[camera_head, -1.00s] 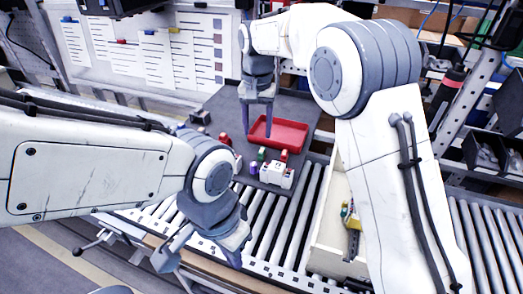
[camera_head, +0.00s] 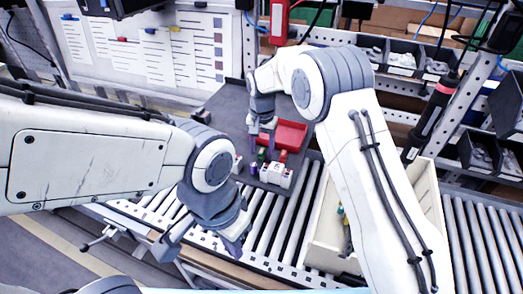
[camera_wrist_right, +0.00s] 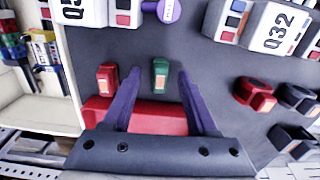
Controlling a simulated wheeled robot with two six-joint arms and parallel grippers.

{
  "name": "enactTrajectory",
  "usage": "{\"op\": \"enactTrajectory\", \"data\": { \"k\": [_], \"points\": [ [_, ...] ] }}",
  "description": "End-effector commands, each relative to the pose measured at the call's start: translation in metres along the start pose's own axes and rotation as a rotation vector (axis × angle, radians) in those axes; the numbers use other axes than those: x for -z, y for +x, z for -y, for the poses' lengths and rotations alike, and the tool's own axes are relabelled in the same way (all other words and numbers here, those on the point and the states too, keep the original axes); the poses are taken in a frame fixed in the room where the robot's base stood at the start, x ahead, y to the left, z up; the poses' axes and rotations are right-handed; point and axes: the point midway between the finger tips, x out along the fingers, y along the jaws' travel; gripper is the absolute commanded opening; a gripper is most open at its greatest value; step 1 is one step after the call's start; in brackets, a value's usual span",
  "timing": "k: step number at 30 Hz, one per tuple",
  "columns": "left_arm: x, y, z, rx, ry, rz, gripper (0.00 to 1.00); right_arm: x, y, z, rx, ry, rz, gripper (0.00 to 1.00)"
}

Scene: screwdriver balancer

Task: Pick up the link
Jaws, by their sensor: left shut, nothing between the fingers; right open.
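A small green link (camera_wrist_right: 160,75) with an orange face lies on the dark mat, between the fingertips of my right gripper (camera_wrist_right: 158,82) in the wrist view. My right gripper is open with a purple finger on each side of it; contact cannot be told. A red link (camera_wrist_right: 108,80) lies just left of the left finger. In the head view, the green link (camera_head: 261,155) and a red link (camera_head: 283,156) lie in front of the red tray, near my right gripper (camera_head: 262,138). My left gripper (camera_head: 205,245) is shut and empty over the rollers.
The red tray (camera_head: 293,134) sits behind the links. White modules, one marked Q32 (camera_wrist_right: 278,28), and a purple cylinder (camera_wrist_right: 168,10) stand close by. Another red link (camera_wrist_right: 256,94) and dark links (camera_wrist_right: 298,99) lie to the right. A pale bin (camera_head: 325,225) stands beside the roller conveyor (camera_head: 285,215).

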Motion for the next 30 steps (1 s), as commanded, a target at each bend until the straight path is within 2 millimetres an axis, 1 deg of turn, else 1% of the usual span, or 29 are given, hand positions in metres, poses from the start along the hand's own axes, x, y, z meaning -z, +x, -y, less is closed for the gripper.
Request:
{"op": "enactTrajectory", "data": {
  "k": [1, 3, 9, 11, 12, 13, 14, 25, 30],
  "points": [
    [0.000, -0.003, 0.000, 0.000, 0.001, 0.000, 0.00, -0.001, 0.004, -0.001, -0.002, 0.000, 0.002, 0.59],
    [0.000, -0.003, 0.000, 0.000, 0.001, 0.000, 0.00, 0.000, 0.007, 0.000, 0.000, 0.000, 0.000, 0.59],
    [0.000, -0.002, 0.000, 0.000, 0.001, 0.001, 0.00, 0.000, 0.008, 0.000, 0.001, 0.000, -0.001, 0.59],
    [0.000, -0.002, 0.000, 0.000, 0.001, 0.001, 0.00, 0.000, 0.008, 0.000, 0.001, 0.000, -0.001, 0.36],
    [0.000, -0.002, 0.000, 0.000, 0.001, 0.001, 0.00, 0.000, 0.008, 0.000, 0.000, 0.000, -0.001, 0.20],
    [0.000, -0.002, 0.000, 0.000, 0.001, 0.001, 0.00, 0.000, 0.008, 0.000, 0.000, 0.000, -0.001, 0.09],
    [0.000, -0.002, 0.000, 0.000, 0.001, 0.001, 0.00, 0.000, 0.008, 0.000, 0.000, 0.000, -0.001, 0.00],
    [0.000, -0.001, 0.000, 0.000, 0.001, 0.001, 0.00, 0.000, 0.007, 0.000, 0.001, -0.001, -0.001, 0.00],
    [0.000, 0.006, 0.000, 0.000, 0.000, 0.000, 0.00, 0.001, -0.003, 0.001, 0.003, -0.001, -0.003, 0.00]
  ]
}}
